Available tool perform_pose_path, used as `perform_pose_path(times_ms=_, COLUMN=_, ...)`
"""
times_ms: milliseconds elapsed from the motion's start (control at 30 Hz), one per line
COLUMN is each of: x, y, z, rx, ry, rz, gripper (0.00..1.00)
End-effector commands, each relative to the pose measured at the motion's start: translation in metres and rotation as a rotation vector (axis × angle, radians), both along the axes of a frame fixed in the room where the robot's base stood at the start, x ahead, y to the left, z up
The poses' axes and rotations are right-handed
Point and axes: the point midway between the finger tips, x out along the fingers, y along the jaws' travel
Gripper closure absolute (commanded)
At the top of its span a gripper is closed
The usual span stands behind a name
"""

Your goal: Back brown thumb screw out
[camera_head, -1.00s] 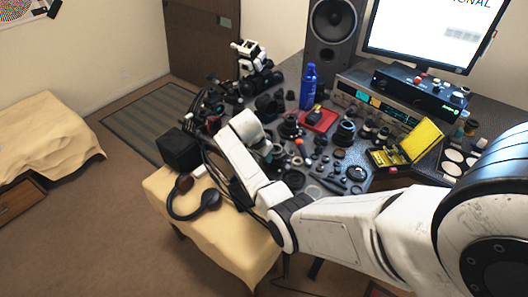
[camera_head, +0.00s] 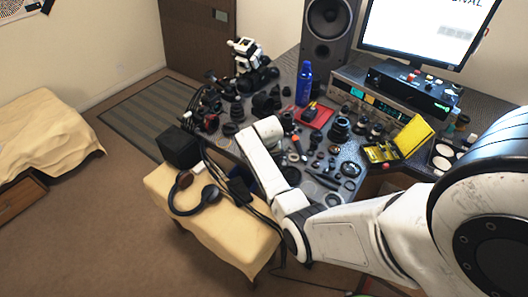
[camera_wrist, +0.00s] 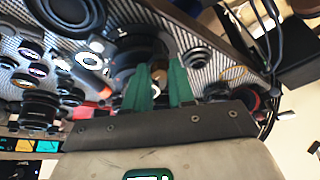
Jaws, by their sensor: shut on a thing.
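My gripper (camera_wrist: 161,70) shows in the wrist view as two green fingers reaching up from a dark plate. The fingers are shut on a small brown piece, the brown thumb screw (camera_wrist: 159,76), which shows between them. A dark round part (camera_wrist: 128,58) lies right behind and beside the fingers. Whether the screw is still seated in a part is hidden. In the head view my white arm reaches over the table's near left part, and its end hides the gripper and the screw.
Many dark lens parts crowd the tabletop. A blue bottle (camera_head: 304,84), a red tray (camera_head: 316,117) and an open yellow case (camera_head: 411,137) stand farther back and right. Headphones (camera_head: 187,194) lie on a cloth-covered stool at the near left. Cables run beside my arm.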

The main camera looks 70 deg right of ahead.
Motion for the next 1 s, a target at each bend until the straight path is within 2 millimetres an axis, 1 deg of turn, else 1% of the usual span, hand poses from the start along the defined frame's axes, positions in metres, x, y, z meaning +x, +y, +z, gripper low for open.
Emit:
perform_pose_path(times_ms=300, x=-0.001, y=-0.0007, z=0.0004, rx=0.0, ry=-0.001, rz=0.097, gripper=1.0)
perform_pose_path(times_ms=767, x=-0.0011, y=-0.0008, z=-0.0001, rx=0.001, ry=0.001, rz=0.11, gripper=1.0)
perform_pose_path(times_ms=800, x=-0.001, y=-0.0006, z=-0.0001, rx=0.001, ry=0.001, rz=0.11, gripper=0.74)
perform_pose_path(times_ms=1000, x=-0.0011, y=-0.0007, z=-0.0001, rx=0.001, ry=0.001, rz=0.109, gripper=0.55)
